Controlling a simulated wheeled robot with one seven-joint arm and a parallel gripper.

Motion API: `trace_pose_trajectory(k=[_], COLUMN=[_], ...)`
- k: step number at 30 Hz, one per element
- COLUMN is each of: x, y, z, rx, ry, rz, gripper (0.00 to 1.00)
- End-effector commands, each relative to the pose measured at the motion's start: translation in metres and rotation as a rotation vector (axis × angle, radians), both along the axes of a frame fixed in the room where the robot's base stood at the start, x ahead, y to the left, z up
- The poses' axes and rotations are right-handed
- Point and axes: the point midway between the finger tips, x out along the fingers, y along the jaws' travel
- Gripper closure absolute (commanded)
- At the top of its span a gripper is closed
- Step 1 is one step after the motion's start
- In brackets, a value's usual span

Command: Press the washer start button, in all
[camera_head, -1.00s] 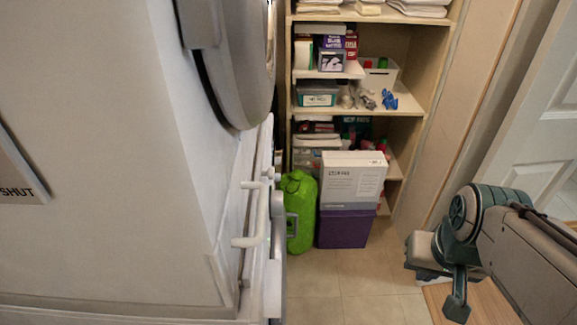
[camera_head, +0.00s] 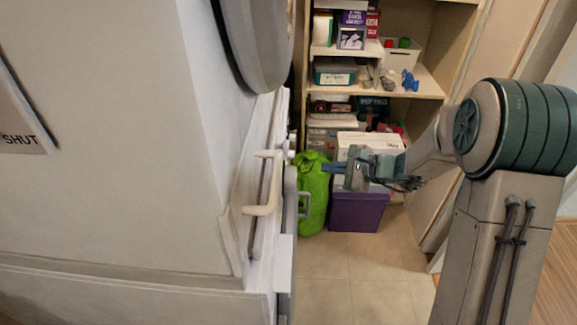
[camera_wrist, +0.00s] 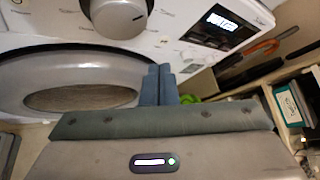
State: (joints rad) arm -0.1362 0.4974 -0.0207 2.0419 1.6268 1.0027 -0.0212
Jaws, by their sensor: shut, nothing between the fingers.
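The washer's front fills the upper left of the wrist view. It shows a white control panel (camera_wrist: 185,25) with a round grey knob (camera_wrist: 117,15), a lit display (camera_wrist: 222,20) and small printed marks. A round grey door (camera_wrist: 80,80) lies below the panel. I cannot make out which mark is the start button. My gripper (camera_wrist: 160,70) is shut and empty, its blue-grey fingertips over the panel's lower edge, right of the door. In the head view my gripper (camera_head: 328,168) points left toward the machine front, seen edge-on; contact cannot be told.
A white side with a "SHUT" sign (camera_head: 25,140) fills the left. Bar handles (camera_head: 264,185) stick out from the front. A green bag (camera_head: 312,205), a purple box (camera_head: 357,212) and a stocked shelf (camera_head: 432,80) stand behind. The tiled floor (camera_head: 340,275) in front is clear.

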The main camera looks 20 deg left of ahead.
Motion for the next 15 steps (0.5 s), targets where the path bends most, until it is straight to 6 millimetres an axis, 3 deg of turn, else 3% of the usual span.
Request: trace_pose_trajectory(k=[1, 6, 10, 15], x=[0.015, 0.055, 0.070, 0.076], y=[0.005, 0.010, 0.011, 0.010], z=[-0.018, -0.052, -0.067, -0.071], rx=[0.039, 0.149, 0.190, 0.206], ry=[0.034, 0.103, 0.129, 0.136], rz=[-0.051, -0.212, -0.280, -0.307], gripper=[1.00, 1.00, 1.00, 1.00])
